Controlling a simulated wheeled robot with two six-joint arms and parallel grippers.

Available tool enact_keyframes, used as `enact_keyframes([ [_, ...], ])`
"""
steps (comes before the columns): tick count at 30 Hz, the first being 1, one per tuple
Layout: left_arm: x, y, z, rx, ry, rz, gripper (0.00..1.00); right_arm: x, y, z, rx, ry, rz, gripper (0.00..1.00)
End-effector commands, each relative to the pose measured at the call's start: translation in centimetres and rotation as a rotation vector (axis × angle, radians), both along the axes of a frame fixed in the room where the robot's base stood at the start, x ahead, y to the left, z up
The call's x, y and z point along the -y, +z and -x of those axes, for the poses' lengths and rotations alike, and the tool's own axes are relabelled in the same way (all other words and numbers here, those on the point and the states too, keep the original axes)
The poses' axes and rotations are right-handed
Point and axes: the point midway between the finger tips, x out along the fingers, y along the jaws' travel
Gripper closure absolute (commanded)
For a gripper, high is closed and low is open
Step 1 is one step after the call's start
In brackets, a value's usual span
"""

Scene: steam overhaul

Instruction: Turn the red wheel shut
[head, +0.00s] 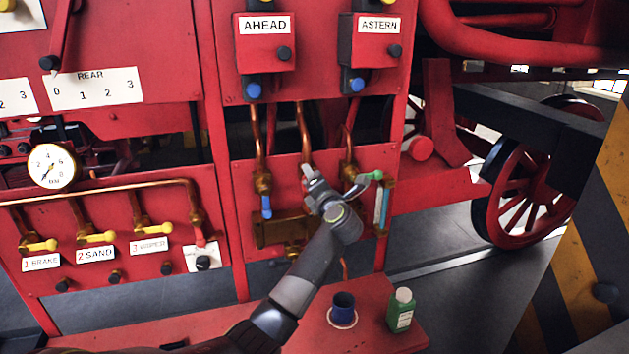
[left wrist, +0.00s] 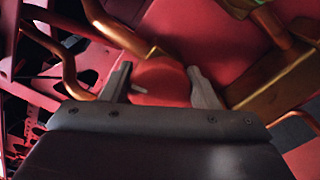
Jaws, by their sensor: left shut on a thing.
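The red wheel (left wrist: 160,78) shows in the left wrist view as a round red disc with a small pale mark near its edge. My left gripper (left wrist: 163,88) has one finger on each side of it and is shut on it. In the head view my left gripper (head: 309,174) reaches the copper pipework in the middle of the red panel and hides nearly all of the wheel. My right gripper is in neither view.
Close by are a blue-handled valve (head: 266,206) on the left and a green lever (head: 373,175) beside a gauge glass (head: 381,207) on the right. Below, a blue cup (head: 343,306) and a green bottle (head: 402,310) stand on a red ledge (head: 375,335).

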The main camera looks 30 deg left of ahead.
Motion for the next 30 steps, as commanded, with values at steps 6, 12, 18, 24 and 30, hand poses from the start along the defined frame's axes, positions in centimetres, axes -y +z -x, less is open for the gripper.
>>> enact_keyframes([
  [6, 0.06, -0.14, -0.04, -0.097, 0.000, -0.082, 0.69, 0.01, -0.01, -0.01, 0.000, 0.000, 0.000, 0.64],
  [12, 0.07, -0.20, -0.05, -0.148, -0.001, -0.124, 0.69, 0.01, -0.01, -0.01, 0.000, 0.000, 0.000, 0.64],
  [18, 0.07, -0.22, -0.05, -0.168, -0.001, -0.141, 0.68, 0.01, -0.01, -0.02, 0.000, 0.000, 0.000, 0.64],
  [24, 0.06, -0.22, -0.05, -0.170, -0.001, -0.143, 0.68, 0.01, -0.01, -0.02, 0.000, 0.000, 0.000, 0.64],
  [30, 0.05, -0.23, -0.05, -0.170, 0.000, -0.142, 0.42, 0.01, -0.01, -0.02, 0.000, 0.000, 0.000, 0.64],
])
